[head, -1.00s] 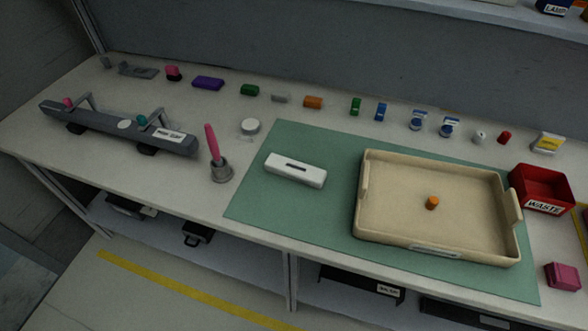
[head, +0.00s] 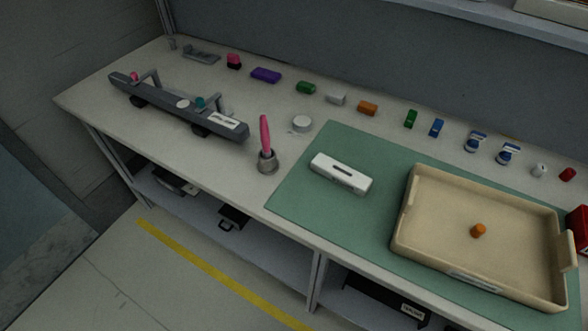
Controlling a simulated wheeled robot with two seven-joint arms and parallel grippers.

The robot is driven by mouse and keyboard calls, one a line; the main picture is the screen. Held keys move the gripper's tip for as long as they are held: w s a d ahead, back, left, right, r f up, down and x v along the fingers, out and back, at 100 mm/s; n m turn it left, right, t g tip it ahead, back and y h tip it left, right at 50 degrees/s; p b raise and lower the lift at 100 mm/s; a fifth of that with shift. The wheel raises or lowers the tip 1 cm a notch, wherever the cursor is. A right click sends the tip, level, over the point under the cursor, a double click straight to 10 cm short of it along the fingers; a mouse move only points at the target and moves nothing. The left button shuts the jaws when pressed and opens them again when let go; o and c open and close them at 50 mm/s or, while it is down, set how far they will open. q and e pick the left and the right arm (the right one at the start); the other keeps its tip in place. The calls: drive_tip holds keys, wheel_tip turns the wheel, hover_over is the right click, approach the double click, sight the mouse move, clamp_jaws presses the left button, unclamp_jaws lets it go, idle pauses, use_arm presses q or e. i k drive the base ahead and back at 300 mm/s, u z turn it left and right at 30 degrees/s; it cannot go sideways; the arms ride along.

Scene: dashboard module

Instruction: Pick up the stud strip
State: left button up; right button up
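No part is clearly readable as the stud strip. A long dark grey bar (head: 165,101) with a white label, two raised brackets, and pink and teal knobs lies at the left of the bench; its label is too blurred to read. A small flat grey part (head: 201,54) lies behind it near the back left edge. A white block with a dark slot (head: 342,174) lies on the green mat (head: 300,195). Neither of my grippers is in view.
A beige tray (head: 437,258) holding an orange cylinder (head: 478,231) sits on the mat. A pink-handled tool stands in a grey holder (head: 267,163). A white round part (head: 301,124) lies nearby. Several small coloured blocks line the back. The bench's left front is clear.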

sight(352, 180)
drive_tip(key=u, duration=1.85)
drive_tip(key=i, duration=2)
drive_tip(key=z, duration=3.1)
